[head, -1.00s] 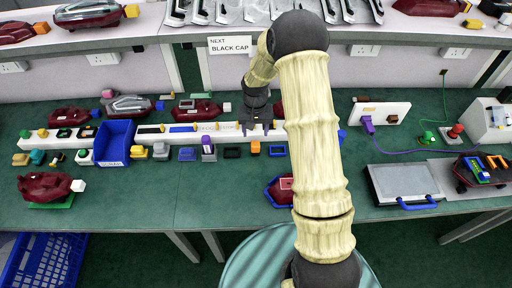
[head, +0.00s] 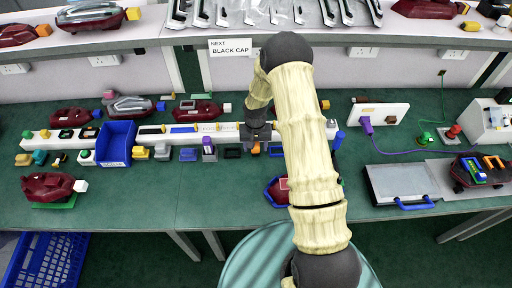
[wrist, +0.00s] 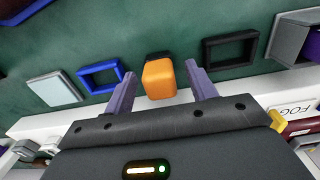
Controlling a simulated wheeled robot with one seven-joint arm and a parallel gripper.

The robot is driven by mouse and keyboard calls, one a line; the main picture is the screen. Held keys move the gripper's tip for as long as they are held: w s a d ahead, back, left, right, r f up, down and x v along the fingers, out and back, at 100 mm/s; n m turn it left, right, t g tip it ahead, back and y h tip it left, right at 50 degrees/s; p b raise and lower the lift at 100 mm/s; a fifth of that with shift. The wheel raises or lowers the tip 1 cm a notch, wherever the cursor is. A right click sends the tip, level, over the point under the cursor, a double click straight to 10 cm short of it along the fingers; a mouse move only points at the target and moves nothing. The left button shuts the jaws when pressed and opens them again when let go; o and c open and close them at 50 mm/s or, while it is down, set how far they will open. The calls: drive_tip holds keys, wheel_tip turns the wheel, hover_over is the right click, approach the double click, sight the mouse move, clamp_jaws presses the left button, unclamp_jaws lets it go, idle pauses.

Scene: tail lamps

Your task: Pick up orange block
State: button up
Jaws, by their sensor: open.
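The orange block (wrist: 159,80) is in the wrist view on the green bench top, with a dark part behind its far end. My gripper (wrist: 161,86) is open, one purple-grey finger on each side of the block with visible gaps. In the head view my gripper (head: 256,140) is low over the front of the white rail, and only a bit of the orange block (head: 256,149) shows beneath it. I cannot tell how far the fingers are above the bench.
A blue frame (wrist: 100,78) and a black frame (wrist: 230,47) lie on either side of the block. The white rail (wrist: 40,126) runs close by. A blue bin (head: 114,145) stands to the left, and a red lamp (head: 277,190) lies nearer.

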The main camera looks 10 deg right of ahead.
drive_tip(key=shift+f, duration=0.3)
drive_tip(key=c, duration=1.1)
drive_tip(key=shift+o, duration=0.2)
drive_tip(key=shift+r, duration=0.15)
wheel_tip(320, 180, up, 10)
drive_tip(key=shift+f+b, duration=0.1)
drive_tip(key=shift+b, duration=0.6)
